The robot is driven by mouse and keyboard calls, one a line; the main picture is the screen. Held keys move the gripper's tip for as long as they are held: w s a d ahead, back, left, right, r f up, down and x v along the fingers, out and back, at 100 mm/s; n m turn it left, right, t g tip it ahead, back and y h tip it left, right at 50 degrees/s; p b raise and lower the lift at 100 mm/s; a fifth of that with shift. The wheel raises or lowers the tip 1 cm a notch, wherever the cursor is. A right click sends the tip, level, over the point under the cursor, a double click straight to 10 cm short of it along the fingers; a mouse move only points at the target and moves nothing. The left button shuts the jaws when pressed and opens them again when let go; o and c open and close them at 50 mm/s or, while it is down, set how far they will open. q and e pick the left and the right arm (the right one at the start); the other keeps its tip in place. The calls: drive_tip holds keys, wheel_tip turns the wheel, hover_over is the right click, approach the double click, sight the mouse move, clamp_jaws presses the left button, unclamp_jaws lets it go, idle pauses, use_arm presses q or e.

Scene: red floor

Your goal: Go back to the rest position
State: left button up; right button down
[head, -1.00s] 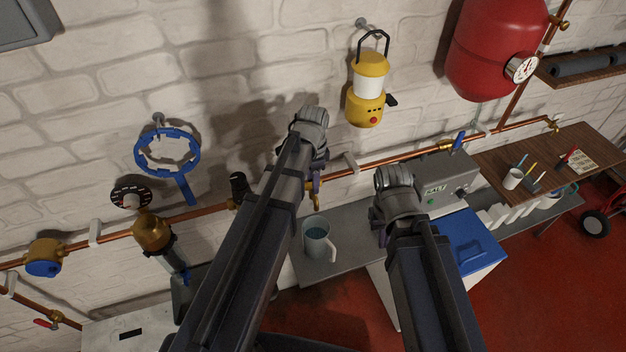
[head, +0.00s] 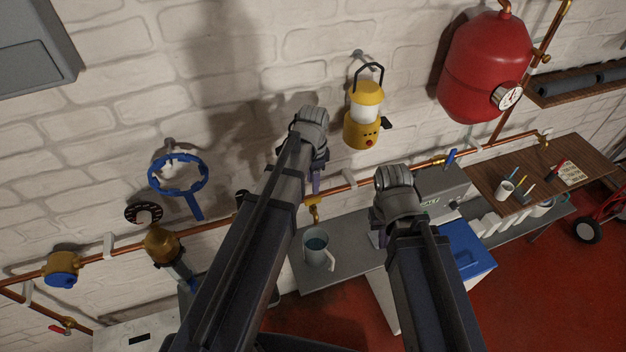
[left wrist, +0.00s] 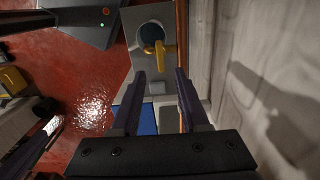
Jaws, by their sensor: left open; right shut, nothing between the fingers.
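My left gripper (head: 316,178) reaches up from the bottom of the head view, its fingers partly hidden behind my wrist. In the left wrist view its two dark fingers (left wrist: 160,88) are apart with nothing held between them. A brass tap (left wrist: 160,50) and the grey jug (left wrist: 150,32) show beyond the fingertips. My right gripper (head: 381,236) is in front of the grey bench, mostly hidden behind its own wrist; it is shut and empty. Both arms are stretched out forward.
A copper pipe (head: 222,224) runs along the white brick wall. A yellow lantern (head: 363,130) and blue ring wrench (head: 194,205) hang on it. The jug (head: 315,252) stands on the grey bench (head: 345,262). A blue-lidded box (head: 468,245) is right of my right arm. Red floor is clear at lower right.

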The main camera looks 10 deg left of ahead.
idle(0.4)
use_arm(q)
drive_tip(key=s+d+f+n+y+b, duration=0.1)
drive_tip(key=s+d+f+n+b, duration=0.6)
drive_tip(key=s+f+b, duration=0.7)
drive_tip(key=d, duration=0.2)
drive_tip(key=shift+d+f+n, duration=0.15)
drive_tip(key=shift+d+n, duration=0.15)
drive_tip(key=shift+d, duration=0.1)
drive_tip(key=shift+s, duration=0.1)
